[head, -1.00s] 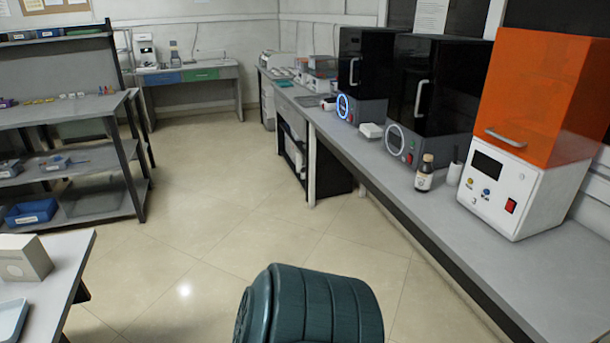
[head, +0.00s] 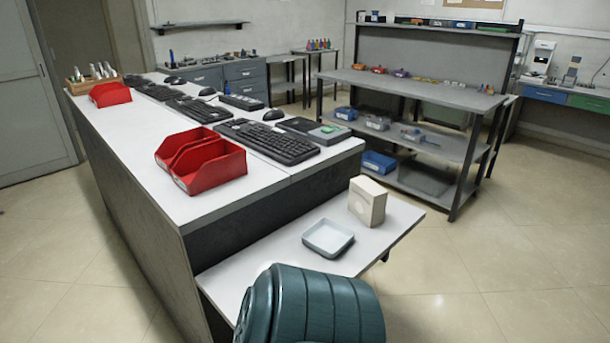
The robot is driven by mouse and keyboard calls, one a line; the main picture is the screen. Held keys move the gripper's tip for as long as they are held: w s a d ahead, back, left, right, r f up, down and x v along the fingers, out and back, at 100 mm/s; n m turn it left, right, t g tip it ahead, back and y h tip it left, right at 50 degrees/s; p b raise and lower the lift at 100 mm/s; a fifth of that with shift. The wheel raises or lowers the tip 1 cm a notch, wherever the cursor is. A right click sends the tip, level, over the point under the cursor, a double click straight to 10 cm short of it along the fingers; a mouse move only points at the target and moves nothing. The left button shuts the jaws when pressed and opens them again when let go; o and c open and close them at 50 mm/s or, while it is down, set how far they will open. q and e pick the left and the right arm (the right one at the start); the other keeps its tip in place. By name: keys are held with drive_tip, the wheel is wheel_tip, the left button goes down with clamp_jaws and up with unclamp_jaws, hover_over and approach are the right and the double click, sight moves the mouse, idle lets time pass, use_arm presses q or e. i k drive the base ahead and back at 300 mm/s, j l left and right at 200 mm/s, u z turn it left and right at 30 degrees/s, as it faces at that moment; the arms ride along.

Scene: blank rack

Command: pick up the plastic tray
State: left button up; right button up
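A shallow, square, pale blue-grey plastic tray (head: 328,237) lies flat and looks empty on a low white side table (head: 270,268). It is just beyond the dark green rounded body part of mine at the bottom of the head view. A beige box (head: 367,201) stands upright behind it to the right, apart from it. Neither of my grippers shows in the head view.
A taller white bench (head: 140,142) with red bins (head: 200,160) and several keyboards (head: 268,143) rises left of the side table. A grey shelf rack (head: 410,92) stands behind. Open floor (head: 500,260) lies to the right.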

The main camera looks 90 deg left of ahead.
sight(328, 238)
drive_tip(key=u, duration=3.25)
drive_tip(key=i+l+u, duration=0.1)
drive_tip(key=l+u, duration=0.65)
drive_tip(key=l, duration=0.2)
drive_tip(key=l+u, duration=0.4)
drive_tip(key=k+l+u, duration=0.1)
drive_tip(key=l+u, duration=0.25)
drive_tip(key=l, duration=0.25)
